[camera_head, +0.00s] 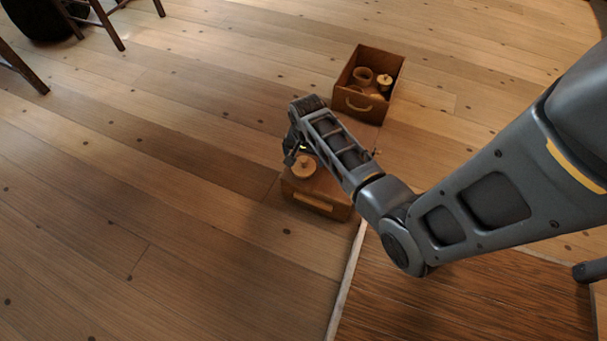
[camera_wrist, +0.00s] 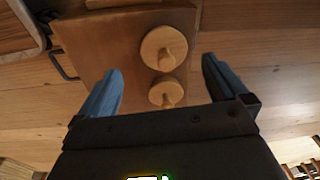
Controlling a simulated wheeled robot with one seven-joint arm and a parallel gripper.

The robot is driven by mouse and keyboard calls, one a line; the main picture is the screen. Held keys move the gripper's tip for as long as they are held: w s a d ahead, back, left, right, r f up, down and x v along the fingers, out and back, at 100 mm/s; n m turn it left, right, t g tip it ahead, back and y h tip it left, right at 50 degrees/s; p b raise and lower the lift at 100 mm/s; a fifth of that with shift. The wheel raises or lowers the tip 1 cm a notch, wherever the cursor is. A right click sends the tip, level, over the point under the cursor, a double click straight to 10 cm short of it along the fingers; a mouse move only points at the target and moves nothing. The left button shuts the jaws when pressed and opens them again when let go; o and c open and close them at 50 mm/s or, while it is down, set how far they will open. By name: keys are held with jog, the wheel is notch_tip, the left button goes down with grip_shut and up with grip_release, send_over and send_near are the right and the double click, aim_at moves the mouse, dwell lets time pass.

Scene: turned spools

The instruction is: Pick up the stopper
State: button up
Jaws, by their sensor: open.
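Two pale turned wooden pieces, each a round disc with a knob, sit on a brown wooden box (camera_head: 318,205). In the wrist view, the larger piece (camera_wrist: 164,48) lies just beyond my fingertips and the smaller piece (camera_wrist: 166,95) lies nearer, between the fingers. Both look like stoppers; I cannot tell which one the task names. My gripper (camera_wrist: 162,65) is open above the box, its fingers apart on either side, touching neither piece. In the head view one piece (camera_head: 303,171) shows below my gripper (camera_head: 293,158); the arm covers part of the box top.
An open wooden drawer-like box (camera_head: 394,75) with several turned pieces inside stands behind, up and right. Chair legs (camera_head: 105,25) show at upper left. The plank floor (camera_head: 140,200) on the left is clear.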

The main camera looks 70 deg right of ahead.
aim_at(304, 159)
jog(key=shift+w+d+f+m+y+b, duration=0.2)
jog(key=shift+w+d+f+m+b, duration=0.1)
jog(key=shift+d, duration=0.15)
jog(key=shift+w+d+f+m+y+b, duration=0.2)
jog(key=shift+w+d+m, duration=0.1)
jog(key=shift+d, duration=0.15)
jog(key=shift+w+d+f+g+b, duration=0.1)
jog(key=shift+d+f+g+b, duration=0.1)
jog(key=shift+f+g+b, duration=0.15)
notch_tip(304, 159, down, 7)
jog(key=b, duration=0.4)
jog(key=shift+d, duration=0.1)
jog(key=shift+r, duration=0.1)
jog(key=c, duration=0.9)
jog(key=shift+r, duration=0.1)
